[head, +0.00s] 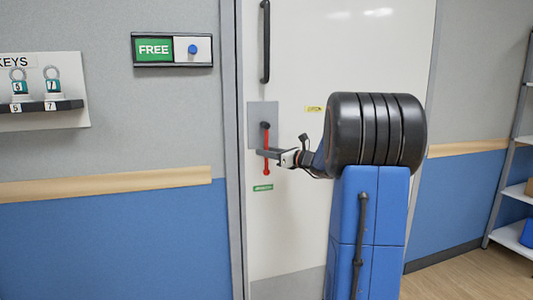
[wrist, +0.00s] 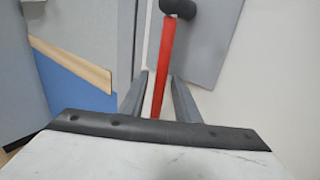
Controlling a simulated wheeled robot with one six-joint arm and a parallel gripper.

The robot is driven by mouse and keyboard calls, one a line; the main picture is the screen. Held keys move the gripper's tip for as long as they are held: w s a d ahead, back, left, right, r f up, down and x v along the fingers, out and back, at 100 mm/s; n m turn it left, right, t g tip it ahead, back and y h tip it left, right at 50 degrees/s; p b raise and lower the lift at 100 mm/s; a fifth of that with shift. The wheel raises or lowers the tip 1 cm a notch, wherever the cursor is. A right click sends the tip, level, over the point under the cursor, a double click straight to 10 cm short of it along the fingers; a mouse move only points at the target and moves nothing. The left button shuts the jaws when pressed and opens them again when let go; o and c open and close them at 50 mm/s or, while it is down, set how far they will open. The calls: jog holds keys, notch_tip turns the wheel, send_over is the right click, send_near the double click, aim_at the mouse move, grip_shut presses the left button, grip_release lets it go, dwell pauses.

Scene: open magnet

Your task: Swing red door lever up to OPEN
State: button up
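The red door lever (head: 267,140) hangs straight down from a black pivot on a grey plate (head: 257,113) on the white door. In the wrist view the red lever (wrist: 166,60) runs down between the two grey fingers of my gripper (wrist: 158,92). The fingers stand on either side of it, and a gap shows at least on the right side. My gripper (head: 268,154) reaches the lever from the right in the head view, around its middle to lower part. The lever's lower end is partly hidden in the wrist view by my gripper body.
A black vertical handle (head: 265,40) is above the lever plate. A small yellow label (head: 314,109) and a green label (head: 263,188) are on the door. Left on the wall are a FREE sign (head: 172,50) and a key board (head: 40,92). Shelves (head: 515,190) stand at right.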

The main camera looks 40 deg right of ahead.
jog(key=shift+w, duration=0.1)
grip_shut()
